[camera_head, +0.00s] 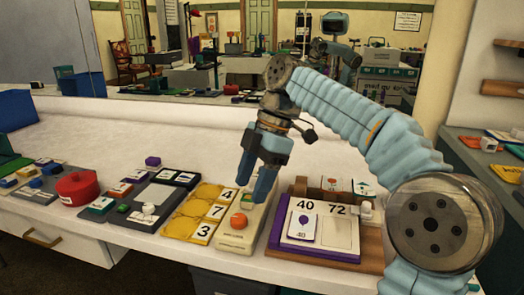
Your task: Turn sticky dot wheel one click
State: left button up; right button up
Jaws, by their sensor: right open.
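A beige dispenser (241,237) lies on the white counter, with a round orange dot (239,221) on its near half. This looks like the sticky dot wheel, though I cannot make out its mechanism. A small green and white part shows near its far end, partly hidden by my right gripper. My right gripper (255,182) points down over the far end of the dispenser, its two blue fingers apart and nothing visible between them. I cannot tell whether the fingertips touch the dispenser. My left gripper is out of view.
A yellow number board (200,215) lies close on the left, and a wooden card stand (343,250) with numbers 40 and 72 stands close on the right. A grey tray (152,196) and red round container (77,188) are further left.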

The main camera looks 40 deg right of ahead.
jog(key=v, duration=0.7)
jog(key=shift+r, duration=0.1)
